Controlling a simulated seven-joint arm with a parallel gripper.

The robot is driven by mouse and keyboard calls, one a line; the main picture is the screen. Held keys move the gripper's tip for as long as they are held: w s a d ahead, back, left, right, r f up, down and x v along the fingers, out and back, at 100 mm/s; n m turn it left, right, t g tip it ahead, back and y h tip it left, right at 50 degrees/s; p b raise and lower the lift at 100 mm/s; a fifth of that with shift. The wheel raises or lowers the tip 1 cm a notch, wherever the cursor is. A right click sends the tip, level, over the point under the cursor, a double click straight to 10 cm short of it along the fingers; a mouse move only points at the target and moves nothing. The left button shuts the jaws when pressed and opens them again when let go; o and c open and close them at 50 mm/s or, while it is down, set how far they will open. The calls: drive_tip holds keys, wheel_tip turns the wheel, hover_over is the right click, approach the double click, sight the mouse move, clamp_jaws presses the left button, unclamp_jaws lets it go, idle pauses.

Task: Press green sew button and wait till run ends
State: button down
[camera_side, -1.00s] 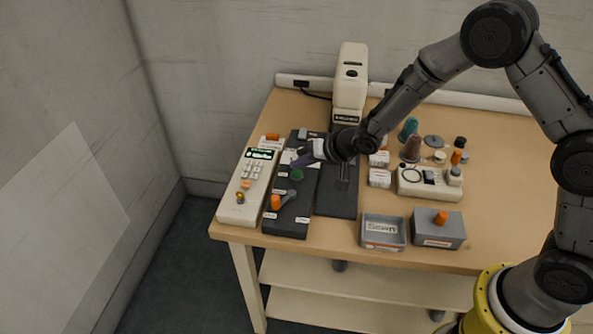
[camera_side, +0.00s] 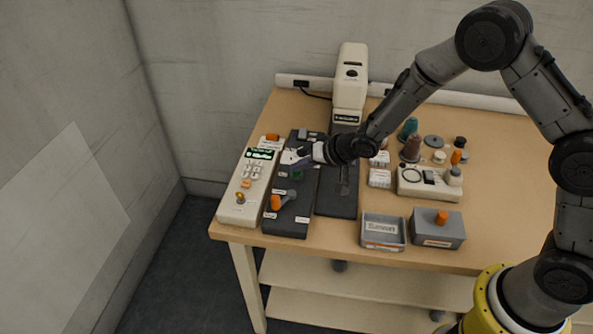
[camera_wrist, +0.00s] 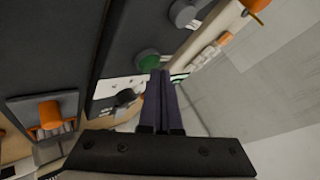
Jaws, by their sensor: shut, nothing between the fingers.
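The green button (camera_side: 297,175) sits on the dark control panel (camera_side: 283,222) at the left of the table, partly covered by my gripper in the side view. In the wrist view the green button (camera_wrist: 149,59) lies just beyond the fingertips. My gripper (camera_side: 296,167) is shut and empty, with its dark fingers pointing down toward the button. The fingers (camera_wrist: 159,74) are together in the wrist view. I cannot tell whether they touch the button. The cream sewing machine head (camera_side: 351,82) stands behind, at the back of the table.
A cream keypad box (camera_side: 234,206) with a lit display stands left of the panel. An orange-handled lever (camera_side: 276,202) sits in front of the button. A grey tray labelled Sewn (camera_side: 382,217) and a grey box (camera_side: 430,236) stand at the front. Thread cones (camera_side: 411,149) stand right.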

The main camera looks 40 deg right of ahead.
sight(301, 174)
drive_tip(key=shift+f, duration=0.2)
idle(0.4)
drive_tip(key=shift+r, duration=0.6)
wheel_tip(301, 174, up, 6)
idle(0.7)
drive_tip(key=shift+d+r, duration=0.1)
